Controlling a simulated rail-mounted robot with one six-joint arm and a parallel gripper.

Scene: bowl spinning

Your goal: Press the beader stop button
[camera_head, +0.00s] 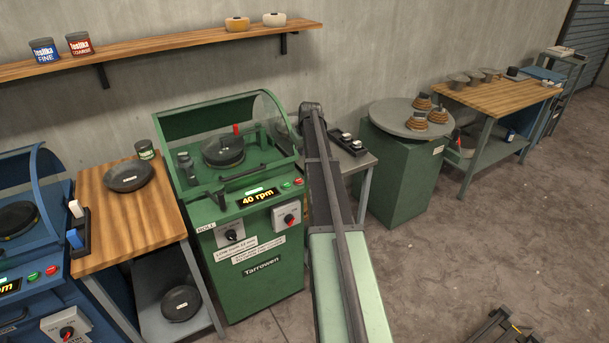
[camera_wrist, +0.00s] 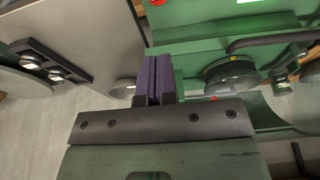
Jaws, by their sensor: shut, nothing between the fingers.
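A green machine (camera_head: 262,290) with a raised clear guard stands in the middle of the head view. Its panel has a lit "40 rpm" display (camera_head: 258,197), a green button (camera_head: 286,185) and a red button (camera_head: 298,181). No readable label names it as the beader. My gripper (camera_wrist: 157,62) is shut and empty in the wrist view, over the machine's side edge. A red button (camera_wrist: 157,2) shows at the top edge, ahead of the fingertips and apart from them. The gripper is not clearly visible in the head view.
A blue machine (camera_head: 35,230) at the left has its own red button (camera_head: 51,270). A wooden table (camera_head: 140,220) with a dark bowl (camera_head: 129,175) stands between the machines. A small grey table (camera_head: 360,165) is right of my arm. The machine's black handle (camera_wrist: 270,40) lies right of my fingers.

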